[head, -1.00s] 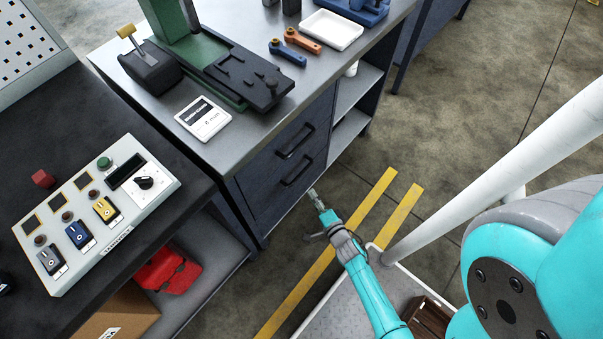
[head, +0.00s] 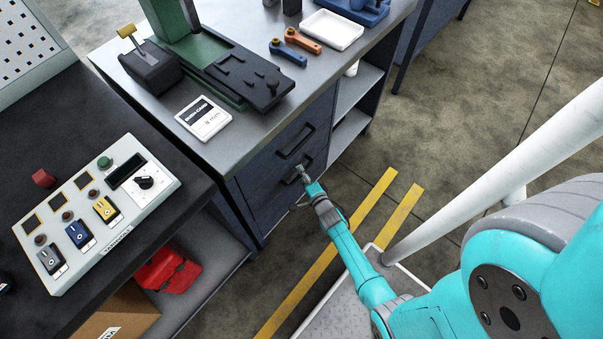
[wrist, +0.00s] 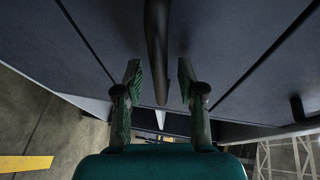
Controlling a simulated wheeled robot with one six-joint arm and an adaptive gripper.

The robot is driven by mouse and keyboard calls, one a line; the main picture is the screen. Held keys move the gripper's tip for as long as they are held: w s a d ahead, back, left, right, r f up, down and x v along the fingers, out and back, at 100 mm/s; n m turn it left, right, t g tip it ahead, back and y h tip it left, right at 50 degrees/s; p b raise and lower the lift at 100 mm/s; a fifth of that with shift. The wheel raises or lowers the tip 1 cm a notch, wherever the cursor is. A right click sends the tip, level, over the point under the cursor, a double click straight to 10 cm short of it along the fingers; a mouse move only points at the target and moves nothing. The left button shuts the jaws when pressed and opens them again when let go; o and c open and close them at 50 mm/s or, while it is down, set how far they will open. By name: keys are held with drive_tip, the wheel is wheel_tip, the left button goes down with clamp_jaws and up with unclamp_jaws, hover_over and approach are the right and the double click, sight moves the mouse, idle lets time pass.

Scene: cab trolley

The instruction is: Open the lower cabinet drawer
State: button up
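The cabinet under the grey worktop has two dark blue drawers with black bar handles. The upper drawer's handle (head: 295,141) is clear of my arm. The lower drawer (head: 268,198) looks shut, and its handle (head: 291,178) is partly hidden behind my gripper (head: 303,173). In the wrist view my gripper (wrist: 160,82) is open, with one green-padded finger on each side of a dark handle bar (wrist: 157,50). The bar runs between the fingers with visible gaps on both sides. The fingers do not appear to touch it.
Open shelves (head: 350,130) stand to the right of the drawers. A workbench with a control panel (head: 97,214) is at left, with a red container (head: 168,271) beneath it. Yellow floor stripes (head: 330,250) cross the floor before the cabinet. A white post (head: 470,185) rises at right.

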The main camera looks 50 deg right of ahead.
drive_tip(key=shift+w+d, duration=0.1)
drive_tip(key=shift+w, duration=0.05)
clamp_jaws()
idle(0.4)
